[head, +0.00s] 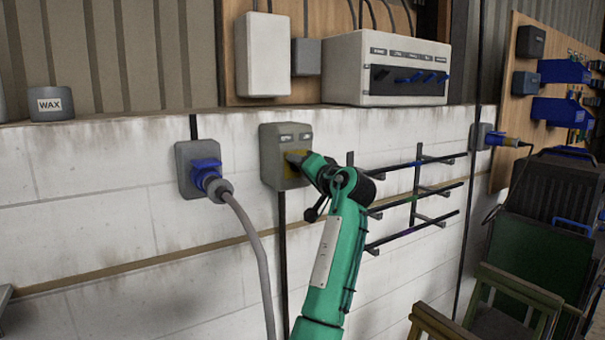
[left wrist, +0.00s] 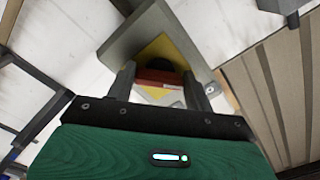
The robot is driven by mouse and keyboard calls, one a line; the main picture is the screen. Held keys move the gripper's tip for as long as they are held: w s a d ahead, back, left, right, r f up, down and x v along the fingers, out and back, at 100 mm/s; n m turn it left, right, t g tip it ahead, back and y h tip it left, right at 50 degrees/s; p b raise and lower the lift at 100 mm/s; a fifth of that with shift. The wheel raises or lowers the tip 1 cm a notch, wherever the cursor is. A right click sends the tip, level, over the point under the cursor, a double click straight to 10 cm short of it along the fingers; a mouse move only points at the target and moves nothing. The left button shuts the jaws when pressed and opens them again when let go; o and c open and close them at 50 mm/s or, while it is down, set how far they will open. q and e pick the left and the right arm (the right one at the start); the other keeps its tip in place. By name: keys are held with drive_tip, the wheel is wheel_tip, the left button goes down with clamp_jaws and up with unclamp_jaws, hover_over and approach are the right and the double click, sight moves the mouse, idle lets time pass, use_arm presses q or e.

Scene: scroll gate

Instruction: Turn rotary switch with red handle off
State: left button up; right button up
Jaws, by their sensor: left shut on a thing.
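The rotary switch is a grey box (head: 270,168) on the white block wall in the head view, with a yellow plate (head: 292,172) on its front. My left gripper (head: 298,158), on the green arm, is at the front of the box and hides the handle there. In the left wrist view the red handle (left wrist: 155,76) lies between the two fingers of my left gripper (left wrist: 158,82), which is shut on it. The handle lies across from finger to finger, in front of the yellow plate (left wrist: 165,50). My right gripper is in neither view.
A blue plug and socket (head: 205,170) with a grey cable (head: 252,240) is left of the switch. A black rack (head: 415,190) sticks out from the wall on the right. A white control box (head: 385,70) stands above. Chairs (head: 510,295) stand at lower right.

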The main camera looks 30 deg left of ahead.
use_arm(q)
drive_tip(key=shift+f, duration=0.15)
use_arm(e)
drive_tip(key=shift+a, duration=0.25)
use_arm(q)
drive_tip(key=o, duration=1)
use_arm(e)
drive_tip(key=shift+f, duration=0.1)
use_arm(q)
drive_tip(key=b+v, duration=0.4)
drive_tip(key=v, duration=1)
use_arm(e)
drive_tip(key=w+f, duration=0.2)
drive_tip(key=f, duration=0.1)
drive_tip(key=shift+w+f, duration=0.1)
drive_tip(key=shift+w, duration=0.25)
use_arm(q)
drive_tip(key=shift+a, duration=0.1)
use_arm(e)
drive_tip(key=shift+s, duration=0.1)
